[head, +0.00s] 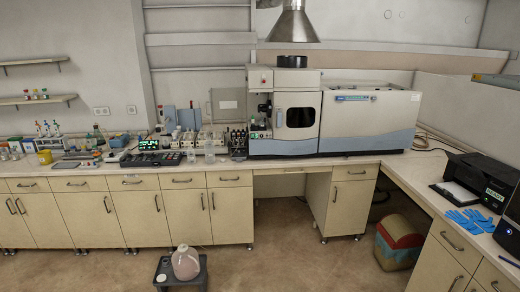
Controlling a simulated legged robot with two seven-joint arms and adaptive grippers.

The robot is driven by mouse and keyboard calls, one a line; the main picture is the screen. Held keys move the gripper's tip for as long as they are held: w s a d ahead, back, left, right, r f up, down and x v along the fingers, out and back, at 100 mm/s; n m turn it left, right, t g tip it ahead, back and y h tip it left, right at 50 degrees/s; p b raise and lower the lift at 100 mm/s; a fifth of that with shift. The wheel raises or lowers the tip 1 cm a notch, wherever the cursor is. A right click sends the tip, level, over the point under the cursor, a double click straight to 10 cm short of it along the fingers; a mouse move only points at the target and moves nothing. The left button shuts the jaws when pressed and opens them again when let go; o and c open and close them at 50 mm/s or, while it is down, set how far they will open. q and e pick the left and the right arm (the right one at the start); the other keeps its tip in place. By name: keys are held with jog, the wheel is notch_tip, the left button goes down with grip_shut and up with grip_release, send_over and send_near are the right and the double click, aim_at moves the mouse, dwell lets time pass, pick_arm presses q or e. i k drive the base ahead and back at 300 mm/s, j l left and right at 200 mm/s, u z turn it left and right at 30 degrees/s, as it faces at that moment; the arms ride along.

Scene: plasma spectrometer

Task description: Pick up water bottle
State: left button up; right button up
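I cannot tell from labels which of these is the water bottle. Neither of my grippers is in view, and nothing is seen touching the jug or the bottles.
The spectrometer (370,118) fills the counter's middle, under a metal exhaust hood (293,25). Cabinets (130,215) line the counter's front. A printer (480,180) and blue gloves (465,220) lie right. A red-and-green bin (398,243) stands on the floor. Floor around the stool is clear.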

aim_at(209, 145)
jog(key=i, duration=2.25)
